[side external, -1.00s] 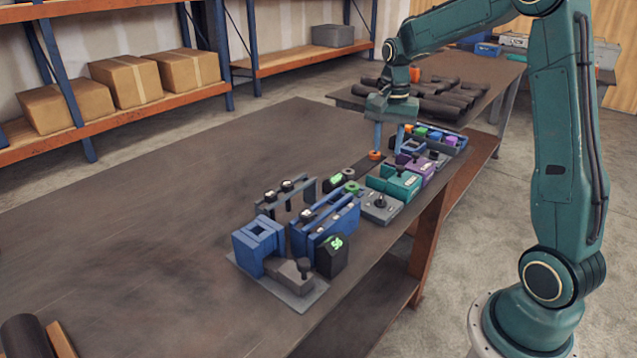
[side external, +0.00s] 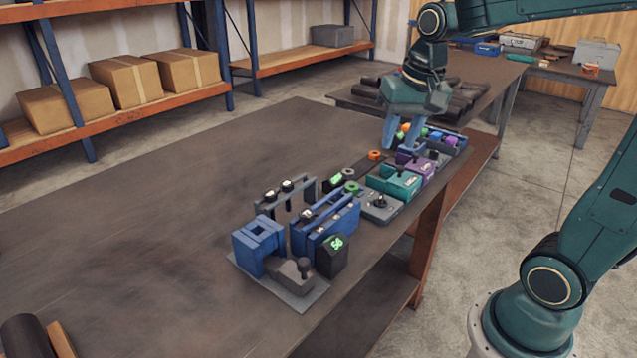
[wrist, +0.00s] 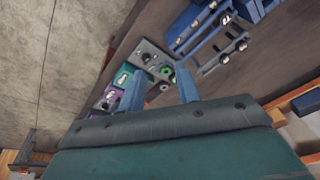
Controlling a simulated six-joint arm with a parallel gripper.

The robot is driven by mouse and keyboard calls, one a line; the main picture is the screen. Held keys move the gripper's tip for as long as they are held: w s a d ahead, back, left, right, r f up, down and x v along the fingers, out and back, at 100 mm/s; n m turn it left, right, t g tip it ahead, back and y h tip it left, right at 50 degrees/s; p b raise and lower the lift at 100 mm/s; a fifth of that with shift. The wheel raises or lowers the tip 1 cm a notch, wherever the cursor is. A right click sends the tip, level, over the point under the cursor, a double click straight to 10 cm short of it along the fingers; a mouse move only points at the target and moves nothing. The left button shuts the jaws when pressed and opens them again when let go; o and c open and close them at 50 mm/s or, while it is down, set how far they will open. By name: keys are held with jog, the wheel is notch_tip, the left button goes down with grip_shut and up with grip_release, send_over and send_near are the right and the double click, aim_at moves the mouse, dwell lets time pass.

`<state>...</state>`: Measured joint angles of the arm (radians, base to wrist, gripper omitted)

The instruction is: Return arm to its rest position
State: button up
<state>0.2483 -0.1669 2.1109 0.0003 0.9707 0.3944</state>
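My gripper (side external: 401,137) is in the air above the back right part of the workbench, near the row of small devices. Its two blue fingers are apart with nothing visible between them. In the wrist view my gripper (wrist: 160,92) also shows its fingers spread and empty. My arm reaches in from the right, and its upper part leaves the top of the side view.
Teal (side external: 394,183) and purple (side external: 414,165) boxes line the bench's right edge. An orange ring (side external: 375,155) lies beside them. A blue vise (side external: 259,246) and a black block (side external: 331,257) stand nearer.

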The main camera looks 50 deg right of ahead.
jog(key=s+a+n+t, duration=0.3)
jog(key=s+a+n, duration=0.4)
jog(key=s, duration=0.5)
jog(key=shift+s+a+y, duration=0.3)
jog(key=shift+s+a, duration=0.05)
jog(key=o, duration=0.4)
jog(key=shift+w, duration=0.1)
jog(key=shift+o, duration=0.2)
jog(key=w+d+n+g, duration=0.3)
jog(key=w+d, duration=0.5)
jog(key=w, duration=0.5)
jog(key=w+d+f+n+g, duration=0.1)
jog(key=w+d+f+g, duration=0.1)
jog(key=w+d+f, duration=0.5)
jog(key=d+f, duration=0.1)
jog(key=d, duration=0.3)
jog(key=shift+w+f+n+g, duration=0.15)
jog(key=shift+w+n+g, duration=0.15)
jog(key=shift+n, duration=0.1)
